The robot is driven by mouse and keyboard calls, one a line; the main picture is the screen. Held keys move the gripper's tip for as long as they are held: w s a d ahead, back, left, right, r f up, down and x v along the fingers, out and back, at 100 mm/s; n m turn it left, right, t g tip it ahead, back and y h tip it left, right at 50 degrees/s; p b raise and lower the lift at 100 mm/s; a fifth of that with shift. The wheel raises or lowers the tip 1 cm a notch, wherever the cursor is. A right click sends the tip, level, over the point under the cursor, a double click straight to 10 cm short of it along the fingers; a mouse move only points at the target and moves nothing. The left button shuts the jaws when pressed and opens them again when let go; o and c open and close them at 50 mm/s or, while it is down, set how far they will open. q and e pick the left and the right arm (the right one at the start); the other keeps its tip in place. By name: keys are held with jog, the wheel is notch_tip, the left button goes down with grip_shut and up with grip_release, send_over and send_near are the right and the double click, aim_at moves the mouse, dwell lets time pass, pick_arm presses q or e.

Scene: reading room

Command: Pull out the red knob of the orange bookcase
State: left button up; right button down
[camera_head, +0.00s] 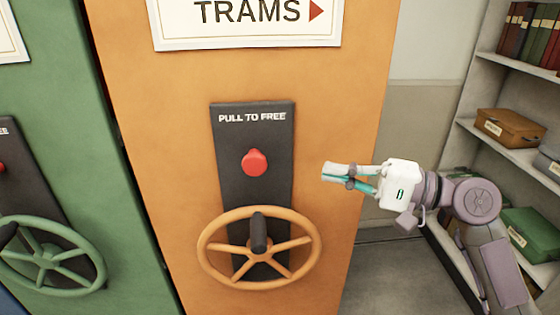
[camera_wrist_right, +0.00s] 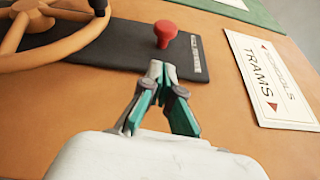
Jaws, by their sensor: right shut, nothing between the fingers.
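The red knob (camera_head: 255,162) sits on a dark panel (camera_head: 228,185) marked "PULL TO FREE" on the face of the orange bookcase (camera_head: 160,120). My right gripper (camera_head: 326,172) is to the right of the knob in the head view, apart from it, with its fingers pointing left. In the right wrist view the knob (camera_wrist_right: 165,33) stands just beyond the fingertips (camera_wrist_right: 158,66) with a gap between. The right gripper is shut and empty. My left gripper is not in view.
An orange handwheel (camera_head: 259,249) with a dark handle is below the knob. A green bookcase (camera_head: 65,130) with its own wheel (camera_head: 50,257) stands at the left. Shelves (camera_head: 525,160) with boxes and books are at the right.

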aim_at(280, 162)
jog(key=shift+w+a, duration=0.1)
jog(key=shift+a, duration=0.05)
jog(key=p+x, duration=0.3)
jog(key=x, duration=0.5)
jog(key=shift+w+a+r+p, duration=0.1)
jog(key=shift+a+r+p, duration=0.05)
jog(key=shift+a+p, duration=0.25)
jog(key=shift+w+a, duration=0.2)
jog(key=shift+a, duration=0.2)
